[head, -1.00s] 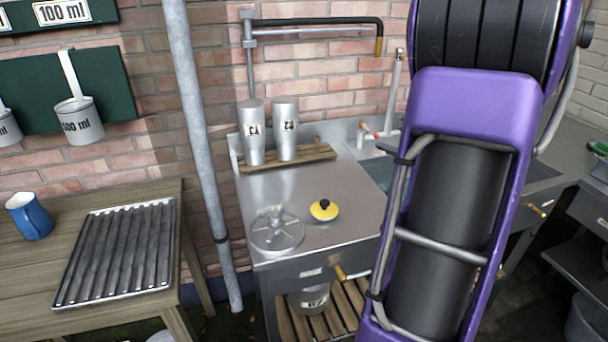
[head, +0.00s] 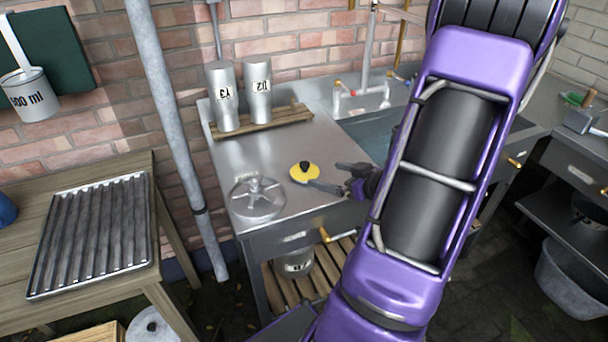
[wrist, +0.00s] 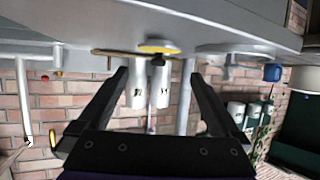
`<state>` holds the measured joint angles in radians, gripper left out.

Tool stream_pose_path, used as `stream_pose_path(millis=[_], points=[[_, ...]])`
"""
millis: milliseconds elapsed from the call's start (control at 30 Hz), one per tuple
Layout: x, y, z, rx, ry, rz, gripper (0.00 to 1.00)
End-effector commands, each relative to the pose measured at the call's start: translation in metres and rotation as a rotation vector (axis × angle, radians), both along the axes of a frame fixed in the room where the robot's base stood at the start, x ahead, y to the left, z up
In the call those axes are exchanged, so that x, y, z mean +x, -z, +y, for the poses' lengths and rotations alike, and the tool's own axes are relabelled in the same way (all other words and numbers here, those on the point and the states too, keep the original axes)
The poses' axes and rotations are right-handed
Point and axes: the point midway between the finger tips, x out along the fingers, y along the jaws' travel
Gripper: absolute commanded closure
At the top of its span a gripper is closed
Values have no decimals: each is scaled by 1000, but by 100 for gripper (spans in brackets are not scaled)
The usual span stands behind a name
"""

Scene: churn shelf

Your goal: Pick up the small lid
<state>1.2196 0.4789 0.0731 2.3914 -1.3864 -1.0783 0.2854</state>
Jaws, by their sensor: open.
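The small lid is a round yellow disc with a black knob (head: 304,173), lying flat on the steel counter (head: 290,145). In the wrist view, which is upside down, the yellow lid (wrist: 158,47) shows edge-on, ahead of and between the two fingers. My gripper (head: 325,177) is low over the counter, just right of the lid, with its fingers pointing left at it. One fingertip overlaps the lid's near right edge in the head view; I cannot tell if they touch. My gripper in the wrist view (wrist: 158,72) is open and empty.
A spoked silver disc (head: 257,198) lies left of the lid. Two numbered metal cylinders (head: 224,95) (head: 258,88) stand on a wooden rack (head: 290,115) behind. A sink (head: 372,132) is at right. A grey pole (head: 170,110) stands left of the counter.

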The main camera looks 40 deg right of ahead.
Motion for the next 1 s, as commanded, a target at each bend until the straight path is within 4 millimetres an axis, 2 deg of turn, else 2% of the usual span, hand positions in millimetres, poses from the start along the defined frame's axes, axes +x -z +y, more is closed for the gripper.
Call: stream_pose_path(millis=[33, 200, 467, 800, 1000], points=[[11, 6, 2, 0, -5, -1, 0], [36, 16, 4, -1, -3, 0, 0], [50, 20, 5, -1, -2, 0, 0], [93, 33, 8, -1, -2, 0, 0], [95, 32, 8, -1, 1, 0, 0]])
